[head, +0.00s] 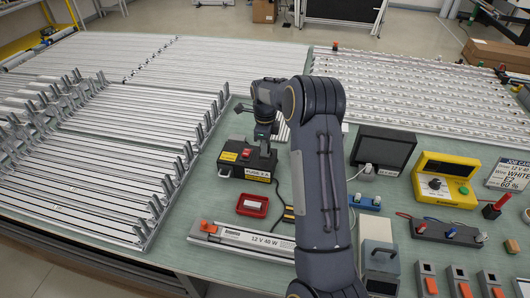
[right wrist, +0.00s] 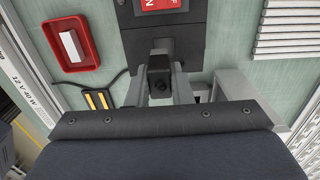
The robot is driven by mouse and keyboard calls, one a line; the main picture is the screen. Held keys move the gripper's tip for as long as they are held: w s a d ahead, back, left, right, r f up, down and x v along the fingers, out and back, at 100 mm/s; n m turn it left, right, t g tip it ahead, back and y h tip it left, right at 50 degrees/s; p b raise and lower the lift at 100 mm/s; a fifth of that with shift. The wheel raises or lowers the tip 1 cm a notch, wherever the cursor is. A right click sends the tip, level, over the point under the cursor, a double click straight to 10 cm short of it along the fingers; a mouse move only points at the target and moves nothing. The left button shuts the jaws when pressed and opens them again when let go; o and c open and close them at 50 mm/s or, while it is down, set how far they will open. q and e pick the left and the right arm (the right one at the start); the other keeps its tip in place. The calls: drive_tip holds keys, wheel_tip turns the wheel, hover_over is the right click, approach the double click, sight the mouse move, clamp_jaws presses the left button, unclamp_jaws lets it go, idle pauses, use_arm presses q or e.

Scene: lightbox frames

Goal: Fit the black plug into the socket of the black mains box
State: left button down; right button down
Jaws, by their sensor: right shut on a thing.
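The black mains box (head: 232,158), with a red switch and a yellow-and-white fuse label, stands on the green bench left of my right arm in the head view. Part of it also shows at the top of the right wrist view (right wrist: 190,43). My right gripper (head: 263,140) is at the far right side of the box. In the right wrist view its two fingers are shut on the black plug (right wrist: 159,73), which is in front of the box. I cannot tell whether the plug touches the socket or is in it; the socket is hidden. My left gripper is not in view.
A red tray (head: 253,215) with a white piece and a 12 V 40 W light bar (head: 240,238) lie in front of the box. A black cable runs beside it. Racks of silver strips (head: 110,145) fill the left. Several instruments, including a yellow one (head: 445,165), stand at right.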

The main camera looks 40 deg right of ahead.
drive_tip(key=shift+w+d+f, duration=0.1)
drive_tip(key=shift+w+f, duration=0.05)
drive_tip(key=shift+f, duration=0.1)
drive_tip(key=shift+w+d+f+b, duration=0.15)
drive_tip(key=shift+f+b, duration=0.85)
drive_tip(key=shift+f, duration=0.65)
drive_tip(key=shift+f, duration=0.1)
drive_tip(key=shift+f, duration=0.15)
drive_tip(key=c, duration=1.3)
unclamp_jaws()
